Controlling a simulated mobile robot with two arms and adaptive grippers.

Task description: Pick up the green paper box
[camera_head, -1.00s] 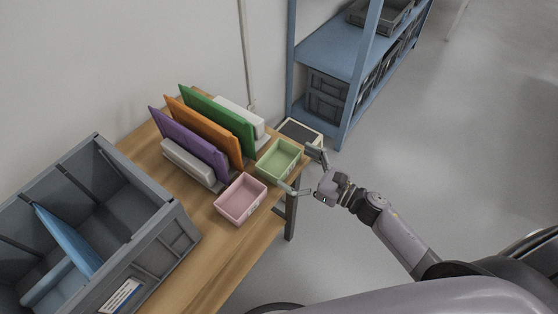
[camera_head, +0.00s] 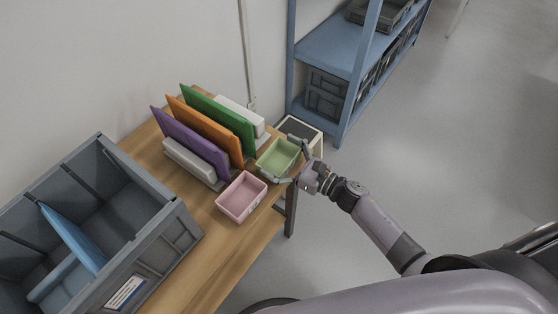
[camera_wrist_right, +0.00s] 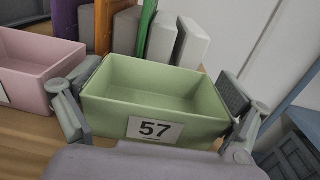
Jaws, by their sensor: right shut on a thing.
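The green paper box (camera_head: 277,158) is an open, empty light green tray at the right end of the wooden table in the head view. In the right wrist view the green box (camera_wrist_right: 160,85) fills the middle and bears a white label reading 57. My right gripper (camera_head: 291,160) is shut on the box, with one finger at each side of it. In the wrist view the fingers of my right gripper (camera_wrist_right: 155,100) lie against the left and right walls. The box looks level and at table height; I cannot tell whether it touches the table. My left gripper is not in view.
A pink box (camera_head: 242,196) stands close to the left of the green one. Purple (camera_head: 190,140), orange (camera_head: 207,128) and green (camera_head: 222,118) panels stand upright behind. A large grey crate (camera_head: 160,235) fills the table's left part. A blue shelf (camera_head: 330,55) stands behind.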

